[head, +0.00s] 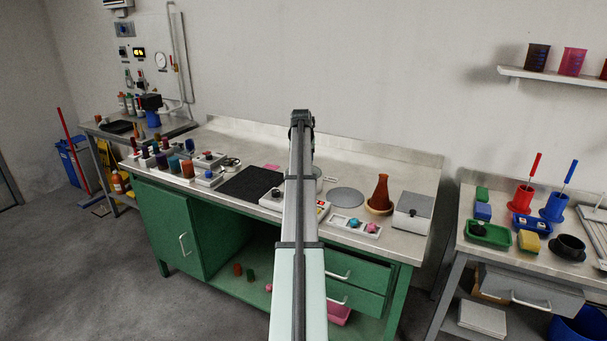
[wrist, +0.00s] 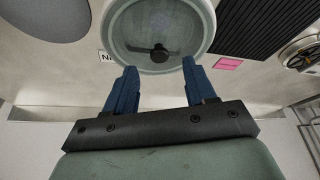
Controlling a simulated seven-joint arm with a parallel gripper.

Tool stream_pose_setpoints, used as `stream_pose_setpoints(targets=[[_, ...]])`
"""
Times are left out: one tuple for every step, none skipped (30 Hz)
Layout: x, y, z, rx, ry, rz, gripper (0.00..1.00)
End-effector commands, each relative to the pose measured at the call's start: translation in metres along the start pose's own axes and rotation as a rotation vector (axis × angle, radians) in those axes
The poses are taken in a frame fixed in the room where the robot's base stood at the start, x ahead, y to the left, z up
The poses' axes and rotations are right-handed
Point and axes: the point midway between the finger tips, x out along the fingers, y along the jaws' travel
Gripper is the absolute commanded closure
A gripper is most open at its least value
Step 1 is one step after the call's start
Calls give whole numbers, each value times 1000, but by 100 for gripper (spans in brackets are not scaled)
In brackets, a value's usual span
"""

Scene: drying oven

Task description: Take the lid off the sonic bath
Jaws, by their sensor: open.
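In the wrist view, a round, pale grey-green tub (wrist: 206,28), which looks like the sonic bath, stands on the bench. In the head view my arm hides most of the tub and the gripper.
A grey disc (head: 347,197) lies right of my arm, with a brown flask (head: 381,190) beyond it. A black ribbed mat (head: 253,184) lies to the left, and a pink note (wrist: 230,64) lies near the tub. A tray with coloured pieces (head: 341,224) stands at the front edge.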

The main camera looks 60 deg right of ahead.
Motion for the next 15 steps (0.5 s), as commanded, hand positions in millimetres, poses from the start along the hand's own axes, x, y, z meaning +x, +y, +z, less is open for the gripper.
stream_pose_setpoints(targets=[[7,0,0,0,-1,0,45],[11,0,0,0,0,0,45],[16,0,0,0,0,0,45],[20,0,0,0,-1,0,45],[24,0,0,0,-1,0,45],[30,0,0,0,-2,0,45],[33,0,0,0,-1,0,45],[36,0,0,0,-1,0,45],[39,0,0,0,0,0,45],[40,0,0,0,1,0,45],[41,0,0,0,1,0,45],[41,0,0,0,1,0,45],[41,0,0,0,1,0,45],[41,0,0,0,1,0,45],[41,0,0,0,1,0,45]])
